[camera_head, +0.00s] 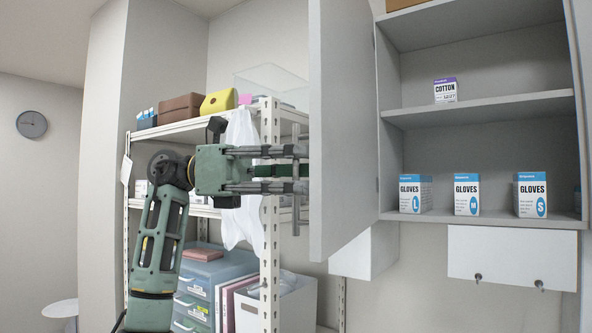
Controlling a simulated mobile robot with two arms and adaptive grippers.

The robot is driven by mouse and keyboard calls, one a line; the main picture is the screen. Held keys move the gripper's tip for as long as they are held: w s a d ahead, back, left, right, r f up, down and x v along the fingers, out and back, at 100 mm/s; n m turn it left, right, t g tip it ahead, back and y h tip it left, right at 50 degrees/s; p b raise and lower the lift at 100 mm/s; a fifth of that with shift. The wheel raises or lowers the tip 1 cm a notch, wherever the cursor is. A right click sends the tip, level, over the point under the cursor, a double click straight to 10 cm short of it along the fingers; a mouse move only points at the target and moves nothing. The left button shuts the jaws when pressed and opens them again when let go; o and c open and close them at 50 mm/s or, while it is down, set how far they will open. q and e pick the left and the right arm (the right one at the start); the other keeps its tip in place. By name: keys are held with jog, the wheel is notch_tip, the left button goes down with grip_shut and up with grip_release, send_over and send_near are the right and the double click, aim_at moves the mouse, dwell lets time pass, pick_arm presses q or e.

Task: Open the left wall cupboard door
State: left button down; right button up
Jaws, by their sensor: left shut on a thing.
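The left wall cupboard door (342,120) is grey and stands swung open, seen at a steep angle. Its thin vertical bar handle (296,218) shows at the door's left edge. My left gripper (290,170) comes in from the left and is shut on the handle, its fingers hiding the handle's middle. The open cupboard (480,110) shows two shelf levels. My right gripper is not in view.
A cotton box (445,91) stands on the upper shelf. Glove boxes (466,194) stand on the lower one. A white rack (268,240) with bins, binders and a hanging white bag (240,225) stands behind my left arm. A clock (31,124) hangs at the far left.

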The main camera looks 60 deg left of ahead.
pick_arm(q)
jog(key=shift+s+a, duration=0.15)
jog(key=shift+a, duration=0.05)
jog(key=c, duration=1.8)
grip_release()
jog(key=shift+d, duration=0.1)
jog(key=shift+c, duration=0.2)
jog(key=v, duration=0.7)
jog(key=shift+a, duration=0.2)
jog(key=shift+s, duration=0.1)
